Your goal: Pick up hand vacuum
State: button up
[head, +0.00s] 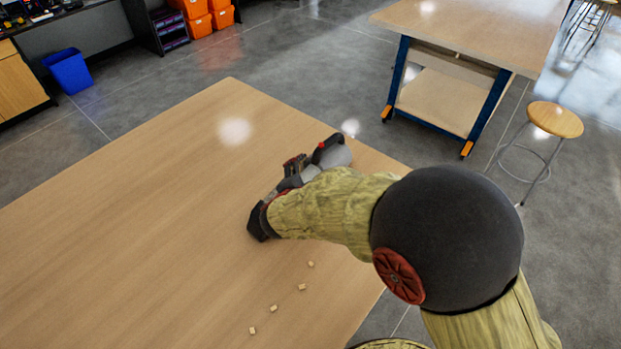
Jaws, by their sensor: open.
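The hand vacuum (335,155) lies on the wooden table near its right edge in the head view. It has a grey body, a black handle with a red button, and a dark nozzle (258,222) toward the lower left. My yellow-sleeved arm covers much of its middle. My gripper (293,170) is mostly hidden at the end of the arm; a small dark and red part shows over the vacuum. The gripper is open at the vacuum. Whether its fingers touch the vacuum is hidden.
Several small wooden cubes (273,308) lie on the table (120,220) in front of the vacuum. The left of the table is clear. A workbench (480,30) and a stool (554,119) stand beyond at right. A blue bin (68,72) and orange bins (198,24) stand far left.

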jog(key=shift+c, duration=0.4)
jog(key=shift+r, duration=0.1)
jog(key=c, duration=1.6)
jog(key=shift+w+r, duration=0.1)
jog(key=shift+w, duration=0.05)
jog(key=shift+c, duration=0.6)
jog(key=shift+r, duration=0.1)
